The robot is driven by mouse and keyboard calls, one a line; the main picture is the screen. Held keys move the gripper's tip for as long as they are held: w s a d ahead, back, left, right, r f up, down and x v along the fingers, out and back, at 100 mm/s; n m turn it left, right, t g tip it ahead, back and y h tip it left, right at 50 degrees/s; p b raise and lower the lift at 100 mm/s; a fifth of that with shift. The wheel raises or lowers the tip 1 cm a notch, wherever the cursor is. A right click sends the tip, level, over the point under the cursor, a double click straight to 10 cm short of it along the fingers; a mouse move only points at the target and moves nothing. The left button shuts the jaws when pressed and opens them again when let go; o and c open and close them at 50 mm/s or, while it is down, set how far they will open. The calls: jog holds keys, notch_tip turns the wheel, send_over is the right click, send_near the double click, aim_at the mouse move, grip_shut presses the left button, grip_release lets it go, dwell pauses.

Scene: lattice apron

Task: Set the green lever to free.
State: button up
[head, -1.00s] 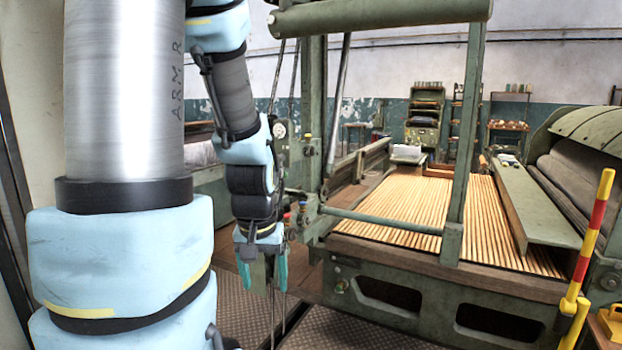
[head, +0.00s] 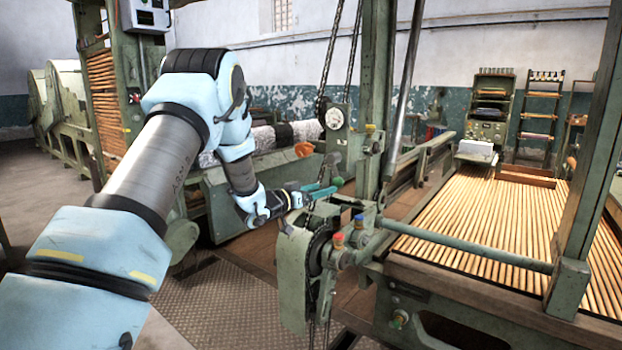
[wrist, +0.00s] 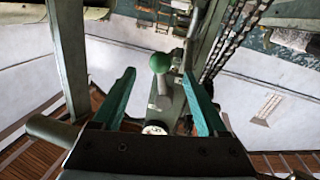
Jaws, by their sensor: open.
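The green lever shows as a round green knob (wrist: 160,62) on a pale stem in the wrist view, and the knob also shows in the head view (head: 338,182). My gripper (wrist: 160,78) is open, with one teal finger on each side of the lever in the wrist view. In the head view my gripper (head: 324,190) reaches in from the left, just beside the knob. No contact with the lever is visible. I cannot tell how far the knob sits between the fingers. No marking for the free position is legible.
An orange knob (head: 303,149) stands left of a round dial (head: 334,118) on the green frame. Chains hang close behind. Red (head: 338,240) and blue (head: 359,220) capped fittings sit below. A slatted wooden bed (head: 490,220) lies to the right. Ribbed floor is open at lower left.

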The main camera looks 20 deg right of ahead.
jog(key=shift+w+d, duration=0.15)
jog(key=shift+d, duration=0.2)
jog(key=p+x, duration=0.2)
jog(key=x, duration=0.8)
jog(key=shift+p, duration=0.4)
grip_shut()
dwell(0.6)
